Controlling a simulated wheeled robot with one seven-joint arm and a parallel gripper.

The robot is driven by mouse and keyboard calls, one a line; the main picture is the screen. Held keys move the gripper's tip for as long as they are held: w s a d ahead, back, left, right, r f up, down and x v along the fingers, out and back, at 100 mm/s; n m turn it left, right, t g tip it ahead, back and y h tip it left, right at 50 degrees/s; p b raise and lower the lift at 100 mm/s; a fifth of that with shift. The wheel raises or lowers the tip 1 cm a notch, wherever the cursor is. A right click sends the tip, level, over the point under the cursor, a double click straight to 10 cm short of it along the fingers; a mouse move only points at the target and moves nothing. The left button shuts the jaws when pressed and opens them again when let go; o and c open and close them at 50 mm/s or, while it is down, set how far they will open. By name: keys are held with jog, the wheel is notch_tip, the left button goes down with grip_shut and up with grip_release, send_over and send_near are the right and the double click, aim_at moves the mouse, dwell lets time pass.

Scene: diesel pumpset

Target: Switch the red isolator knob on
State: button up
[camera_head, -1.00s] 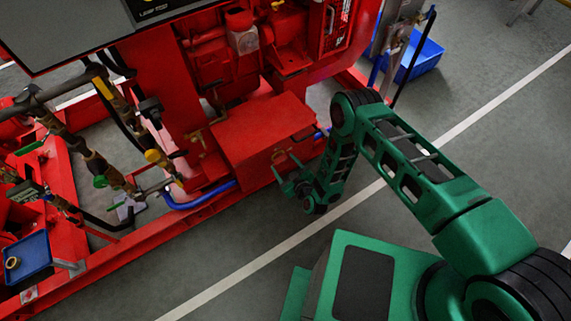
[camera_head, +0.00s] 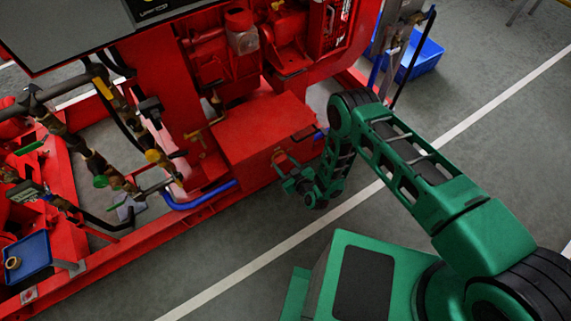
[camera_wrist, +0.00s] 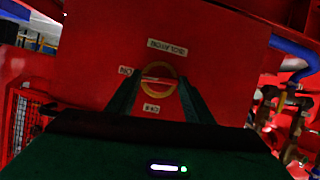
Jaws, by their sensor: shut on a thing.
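The red isolator knob (camera_wrist: 158,83) sits inside a yellow ring (camera_wrist: 174,71) on a red box face, in the middle of the wrist view. Its red bar lies nearly level in that view, close to the line of the ON label (camera_wrist: 126,71) at left. The OFF label (camera_wrist: 151,108) is below the ring and the ISOLATOR label (camera_wrist: 167,47) above; the lettering looks upside down. My gripper (camera_wrist: 160,88) has one dark green finger on each side of the knob and is shut on it. In the head view my gripper (camera_head: 286,170) is at the front of the red box.
The red box (camera_head: 262,130) belongs to the red pumpset frame. A blue pipe (camera_head: 202,198) runs low at its left. Valves and hoses (camera_head: 100,165) stand further left, beside a blue tray (camera_head: 27,257). A blue crate (camera_head: 424,60) is at the back. Grey floor is open at right.

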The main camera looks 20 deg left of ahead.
jog(key=shift+m+g, duration=0.4)
jog(key=shift+m, duration=0.1)
jog(key=o, duration=1.1)
jog(key=shift+c, duration=0.2)
jog(key=v, duration=1)
jog(key=shift+s+d, duration=0.15)
jog(key=shift+d, duration=0.3)
